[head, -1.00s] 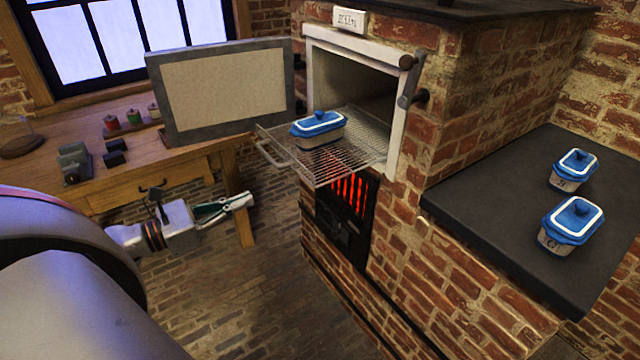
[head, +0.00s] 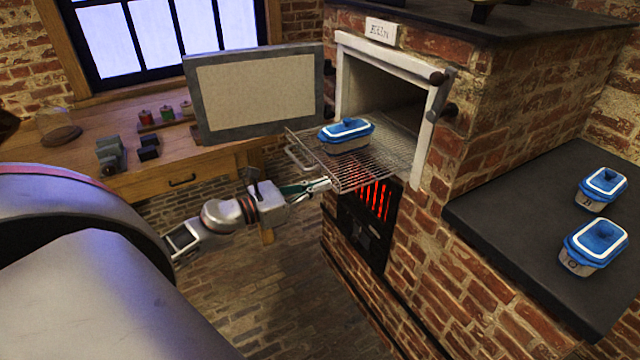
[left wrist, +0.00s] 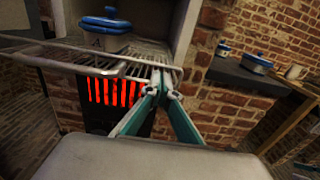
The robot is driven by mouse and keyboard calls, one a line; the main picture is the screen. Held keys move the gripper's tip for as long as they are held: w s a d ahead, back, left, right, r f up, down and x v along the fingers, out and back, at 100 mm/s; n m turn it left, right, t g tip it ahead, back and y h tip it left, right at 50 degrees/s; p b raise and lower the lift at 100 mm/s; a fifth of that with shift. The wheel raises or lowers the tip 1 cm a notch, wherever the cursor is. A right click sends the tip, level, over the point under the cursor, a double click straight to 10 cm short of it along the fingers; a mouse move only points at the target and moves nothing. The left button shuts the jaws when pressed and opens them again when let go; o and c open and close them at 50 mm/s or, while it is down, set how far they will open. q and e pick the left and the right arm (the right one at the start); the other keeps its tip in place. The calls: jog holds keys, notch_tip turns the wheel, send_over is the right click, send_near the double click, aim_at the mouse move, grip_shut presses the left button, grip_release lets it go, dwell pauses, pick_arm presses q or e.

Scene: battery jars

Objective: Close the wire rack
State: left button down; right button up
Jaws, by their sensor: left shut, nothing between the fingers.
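The wire rack (head: 375,172) sticks out of the open kiln mouth, with its handle loop at the front left. A blue-lidded jar (head: 346,137) stands on it. My left gripper (head: 326,184) is shut and empty, close to the rack's front edge in the head view. In the left wrist view the closed fingertips (left wrist: 161,86) overlap the rack's front bar (left wrist: 110,52); I cannot tell whether they touch it. The jar, marked with a letter, also shows there (left wrist: 104,28). My right gripper is not in view.
The kiln door (head: 258,95) stands open to the left. A wooden bench (head: 165,160) with small items lies at left. Glowing red bars (head: 374,198) show below the rack.

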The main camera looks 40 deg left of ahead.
pick_arm(q)
jog(key=shift+w, duration=0.1)
dwell(0.3)
send_near(410, 156)
jog(key=b+x, duration=0.1)
jog(key=x, duration=0.2)
jog(key=b+x, duration=0.1)
jog(key=x, duration=0.2)
jog(key=b+x, duration=0.1)
jog(key=x, duration=0.2)
jog(key=shift+r+b, duration=0.3)
jog(key=shift+r, duration=0.05)
jog(key=shift+w+d, duration=0.25)
jog(key=shift+w, duration=0.15)
jog(key=shift+r, duration=0.25)
jog(key=shift+a, duration=0.1)
